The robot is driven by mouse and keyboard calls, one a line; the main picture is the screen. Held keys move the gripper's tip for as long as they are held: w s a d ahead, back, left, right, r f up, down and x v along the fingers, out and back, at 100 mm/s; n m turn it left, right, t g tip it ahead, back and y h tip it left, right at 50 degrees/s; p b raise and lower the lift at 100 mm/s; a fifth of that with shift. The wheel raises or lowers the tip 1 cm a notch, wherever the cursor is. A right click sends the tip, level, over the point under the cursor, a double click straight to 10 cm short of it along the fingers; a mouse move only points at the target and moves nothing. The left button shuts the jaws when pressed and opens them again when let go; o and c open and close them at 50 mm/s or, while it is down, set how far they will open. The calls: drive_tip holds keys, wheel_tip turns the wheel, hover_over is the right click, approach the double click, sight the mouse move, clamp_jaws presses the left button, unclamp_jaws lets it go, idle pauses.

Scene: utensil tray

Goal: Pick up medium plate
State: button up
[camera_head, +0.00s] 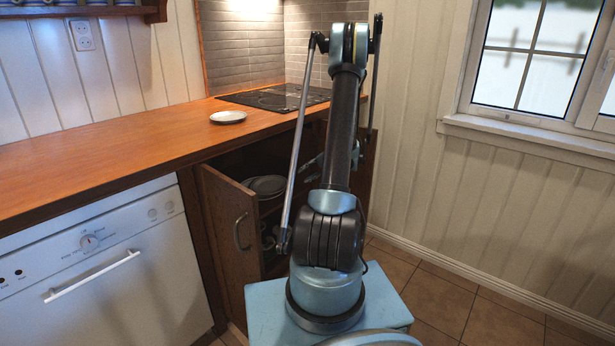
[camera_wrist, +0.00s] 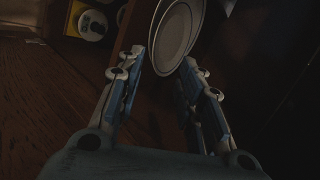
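A pale round plate (camera_wrist: 176,32) with a raised rim shows at the top of the wrist view, seen at a steep tilt. My gripper (camera_wrist: 163,58) is open, its two blue-padded fingers apart, with the plate's near edge at the gap between the fingertips. The right fingertip is very close to the plate's rim; I cannot tell whether they touch. In the head view, grey plates (camera_head: 268,185) sit on a shelf in the open lower cabinet. My arm hides most of my gripper there. I cannot tell the medium plate by size alone.
The cabinet door (camera_head: 232,235) stands open to the left of the shelf. A dishwasher (camera_head: 105,265) is left of it, under the wooden counter (camera_head: 120,145). A black cooktop (camera_head: 275,97) is at the back. Tiled floor (camera_head: 440,300) is free on the right.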

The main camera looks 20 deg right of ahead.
sight(281, 188)
drive_tip(key=shift+d+f, duration=0.1)
drive_tip(key=shift+f, duration=0.05)
drive_tip(key=x, duration=1.7)
drive_tip(key=shift+w+f, duration=0.1)
drive_tip(key=shift+w, duration=0.1)
drive_tip(key=shift+c, duration=0.5)
